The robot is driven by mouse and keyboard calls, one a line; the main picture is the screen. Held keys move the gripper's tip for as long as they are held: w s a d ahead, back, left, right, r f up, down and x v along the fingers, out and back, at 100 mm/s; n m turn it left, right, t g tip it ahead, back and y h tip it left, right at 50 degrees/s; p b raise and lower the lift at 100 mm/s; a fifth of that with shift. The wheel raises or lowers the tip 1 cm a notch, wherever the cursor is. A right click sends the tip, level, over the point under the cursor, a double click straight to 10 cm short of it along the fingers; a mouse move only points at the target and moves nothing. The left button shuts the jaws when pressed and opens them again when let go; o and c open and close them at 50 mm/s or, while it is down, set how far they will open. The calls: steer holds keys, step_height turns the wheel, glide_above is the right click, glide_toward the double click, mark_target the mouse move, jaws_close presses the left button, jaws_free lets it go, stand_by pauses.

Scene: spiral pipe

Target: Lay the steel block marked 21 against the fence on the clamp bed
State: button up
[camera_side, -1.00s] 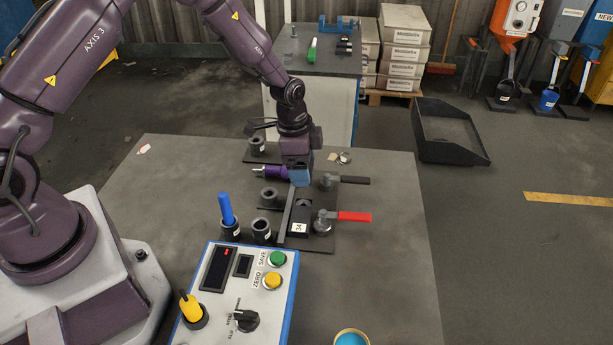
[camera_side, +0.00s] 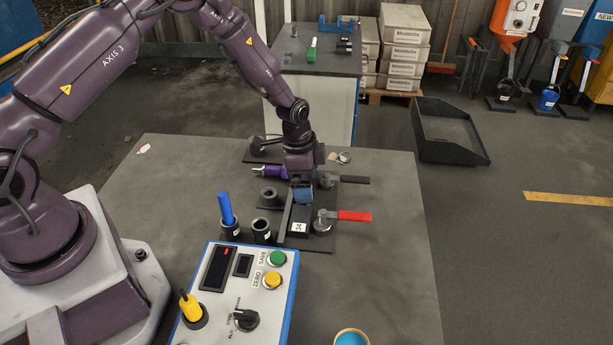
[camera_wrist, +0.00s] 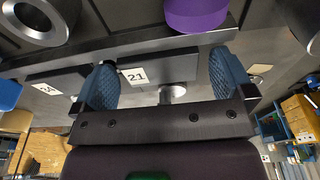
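The steel block marked 21 (camera_wrist: 160,68) is a grey block with a white label, seen between my fingers in the wrist view. It lies alongside the long fence bar (camera_wrist: 75,56); whether it touches the bar is hard to tell. In the side view my gripper hides the block. My gripper (camera_wrist: 165,72) has its two blue padded fingers wide apart, one toward each end of the block, with a gap at the right finger. My gripper (camera_side: 302,197) is low over the clamp bed (camera_side: 318,246), beside the fence (camera_side: 286,212).
A dark block labelled 34 (camera_side: 299,227) lies nearer along the fence. A red-handled clamp (camera_side: 345,216) and a black-handled clamp (camera_side: 350,180) stand on the right. A purple tool (camera_side: 270,171) and round sockets (camera_side: 262,231) are on the left. The table's right side is clear.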

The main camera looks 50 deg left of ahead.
steer(key=s+r+n+t, duration=0.1)
steer(key=s+r, duration=0.1)
steer(key=r, duration=0.8)
steer(key=s+r, duration=0.2)
steer(key=r, duration=0.8)
steer(key=s+r+n+t, duration=0.1)
steer(key=s+r+n, duration=0.3)
steer(key=s+r, duration=0.3)
steer(key=s+d+r+n+t+y, duration=0.1)
steer(key=s+r+n, duration=0.3)
steer(key=s, duration=1.1)
step_height(320, 180, up, 3)
steer(key=shift+d+r+t, duration=0.1)
steer(key=shift+d+t, duration=0.15)
steer(key=shift+t, duration=0.45)
